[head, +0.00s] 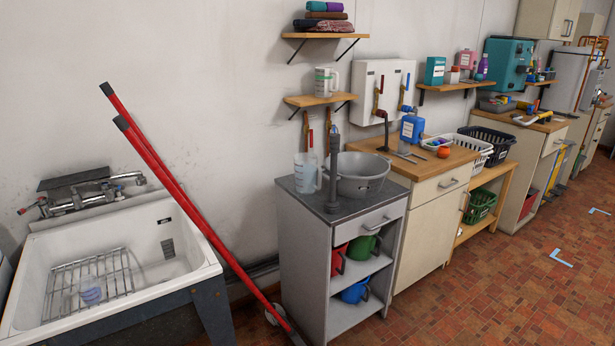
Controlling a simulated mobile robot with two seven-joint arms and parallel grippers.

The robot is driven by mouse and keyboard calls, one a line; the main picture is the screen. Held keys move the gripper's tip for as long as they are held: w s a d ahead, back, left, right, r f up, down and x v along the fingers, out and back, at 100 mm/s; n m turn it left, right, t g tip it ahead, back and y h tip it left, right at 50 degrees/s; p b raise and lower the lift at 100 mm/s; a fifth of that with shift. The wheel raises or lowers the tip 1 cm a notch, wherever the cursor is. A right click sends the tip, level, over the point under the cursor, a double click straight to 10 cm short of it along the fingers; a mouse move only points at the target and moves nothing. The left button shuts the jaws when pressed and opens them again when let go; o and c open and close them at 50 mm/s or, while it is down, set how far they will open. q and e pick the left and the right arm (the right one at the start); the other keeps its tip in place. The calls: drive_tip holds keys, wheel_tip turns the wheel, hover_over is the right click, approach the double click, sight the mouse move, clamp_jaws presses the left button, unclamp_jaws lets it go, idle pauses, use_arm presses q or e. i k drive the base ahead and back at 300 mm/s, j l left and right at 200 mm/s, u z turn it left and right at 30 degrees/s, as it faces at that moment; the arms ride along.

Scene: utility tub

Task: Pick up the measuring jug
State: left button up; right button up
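A clear, bluish measuring jug (306,173) stands upright at the left of a small grey cabinet's dark top (346,207). Its handle is on the right side. A dark grey upright cylinder-like tool (333,175) stands just to its right, close to the handle. A grey round basin (361,175) sits behind and right of that. Another whitish jug with a handle (325,82) stands on the small wooden wall shelf above. Neither of my grippers is in view.
Long red poles (170,190) lean between the white sink (190,268) and the cabinet. The sink holds a wire rack (90,285). Right of the cabinet is a wooden counter (440,165) with a blue canister (412,128). The tiled floor (480,290) in front is clear.

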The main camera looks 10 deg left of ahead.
sight(306, 165)
drive_tip(key=i+u, duration=0.1)
drive_tip(key=i, duration=0.55)
drive_tip(key=i+l, duration=0.2)
drive_tip(key=i, duration=0.45)
drive_tip(key=j+u, duration=0.05)
